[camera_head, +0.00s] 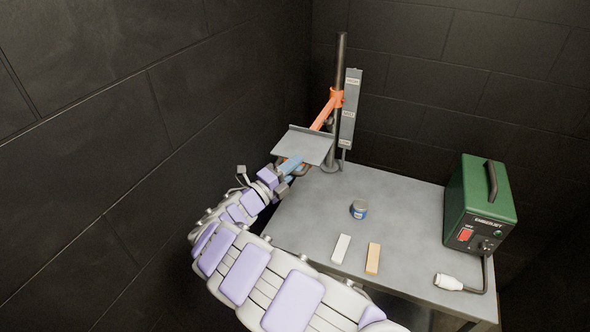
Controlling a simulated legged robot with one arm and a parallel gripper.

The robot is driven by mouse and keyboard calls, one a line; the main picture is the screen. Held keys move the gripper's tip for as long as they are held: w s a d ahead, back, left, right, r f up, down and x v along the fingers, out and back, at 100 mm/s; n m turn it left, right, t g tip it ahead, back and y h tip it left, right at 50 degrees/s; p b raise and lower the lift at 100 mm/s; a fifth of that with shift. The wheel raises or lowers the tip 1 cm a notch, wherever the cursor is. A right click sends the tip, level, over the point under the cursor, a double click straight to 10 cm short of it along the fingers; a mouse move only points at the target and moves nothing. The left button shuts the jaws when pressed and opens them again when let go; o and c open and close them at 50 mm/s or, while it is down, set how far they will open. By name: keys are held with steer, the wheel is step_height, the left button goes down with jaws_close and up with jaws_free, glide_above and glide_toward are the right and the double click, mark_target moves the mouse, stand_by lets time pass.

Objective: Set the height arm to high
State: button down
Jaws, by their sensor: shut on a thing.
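The height arm (323,118) is an orange bar with an orange collar around a dark upright pole (341,60). It slopes down to the left from the collar to a grey plate (305,146). A grey scale strip (349,110) with three white labels stands beside the pole; their text is too small to read surely. The collar sits between the top and middle labels. A blue handle (290,165) shows under the plate's near left edge. My gripper (284,180) is at this handle and shut on it; the plate and my wrist partly hide the fingers.
The grey table (400,228) holds a small blue-and-grey tin (359,209), a white block (341,249), a tan block (373,258) and a green box (480,200) with a cable and white plug (448,282). Dark block walls close in at left and back.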

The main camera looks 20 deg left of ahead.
step_height(320, 180, up, 9)
steer(key=p, duration=0.5)
steer(key=shift+a+p, duration=0.2)
steer(key=shift+p, duration=0.15)
steer(key=c, duration=1.3)
jaws_free()
steer(key=shift+o, duration=1)
steer(key=shift+s+a+f, duration=0.1)
steer(key=shift+a+f, duration=0.05)
steer(key=shift+a, duration=0.15)
steer(key=shift+f, duration=0.1)
steer(key=v, duration=1.7)
steer(key=shift+f+b, duration=0.2)
steer(key=shift+b, duration=0.25)
